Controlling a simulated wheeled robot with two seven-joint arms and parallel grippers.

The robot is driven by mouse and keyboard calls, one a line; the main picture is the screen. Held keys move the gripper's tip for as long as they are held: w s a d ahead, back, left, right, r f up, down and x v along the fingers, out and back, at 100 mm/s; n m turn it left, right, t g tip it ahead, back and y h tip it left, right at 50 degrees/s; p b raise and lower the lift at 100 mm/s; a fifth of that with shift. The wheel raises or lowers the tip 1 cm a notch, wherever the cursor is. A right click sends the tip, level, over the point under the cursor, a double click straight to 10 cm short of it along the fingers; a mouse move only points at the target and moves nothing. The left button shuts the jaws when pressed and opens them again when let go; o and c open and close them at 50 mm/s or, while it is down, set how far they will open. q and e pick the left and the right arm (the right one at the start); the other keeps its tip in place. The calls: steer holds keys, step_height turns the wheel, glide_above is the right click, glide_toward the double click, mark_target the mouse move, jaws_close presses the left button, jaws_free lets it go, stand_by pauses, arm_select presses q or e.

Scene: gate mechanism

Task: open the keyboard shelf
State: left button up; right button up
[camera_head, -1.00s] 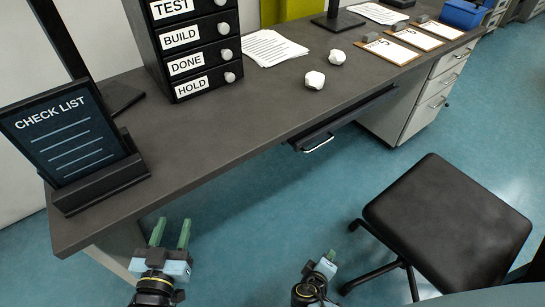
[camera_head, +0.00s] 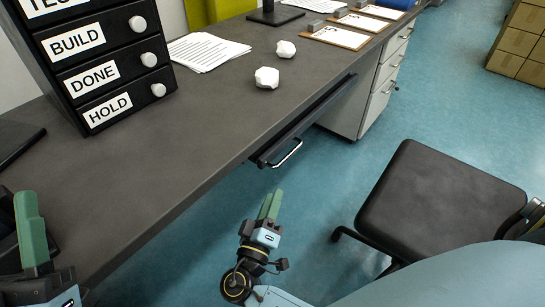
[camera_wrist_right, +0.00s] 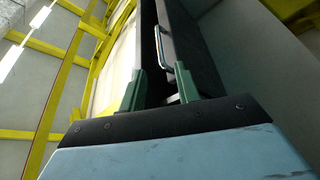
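The keyboard shelf (camera_head: 262,157) is a dark tray under the desk's front edge, with a light metal bar handle (camera_head: 287,154) on its front. It looks pushed in. In the right wrist view the handle (camera_wrist_right: 186,82) is beyond the fingers, close to the right-hand finger. My right gripper (camera_head: 271,198) is below and in front of the handle, its green fingers pointing towards the shelf. In the right wrist view the fingers (camera_wrist_right: 160,82) stand apart with nothing gripped. My left gripper (camera_head: 31,205) is at the lower left; only one finger shows clearly.
The grey desk (camera_head: 205,140) carries a black drawer tower (camera_head: 100,70), papers (camera_head: 205,50) and two white lumps (camera_head: 267,77). A white drawer cabinet (camera_head: 385,75) stands beneath its far end. A black stool (camera_head: 440,200) stands on the floor to the right.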

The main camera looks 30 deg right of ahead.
arm_select(q)
steer(key=shift+w+d+f+g+y+p, duration=0.1)
steer(key=shift+w+f+g+y+p, duration=0.25)
steer(key=shift+f+g, duration=0.6)
steer(key=shift+w+a+f+g+y+p, duration=0.1)
steer(key=shift+w+f+g+y+p, duration=0.1)
steer(key=shift+w+f+g+p, duration=0.55)
steer(key=shift+w+d+f+g+y+p, duration=0.1)
steer(key=shift+w+f+g+y+p, duration=0.15)
steer(key=shift+f+g, duration=0.85)
arm_select(e)
steer(key=shift+x, duration=6.2)
jaws_close()
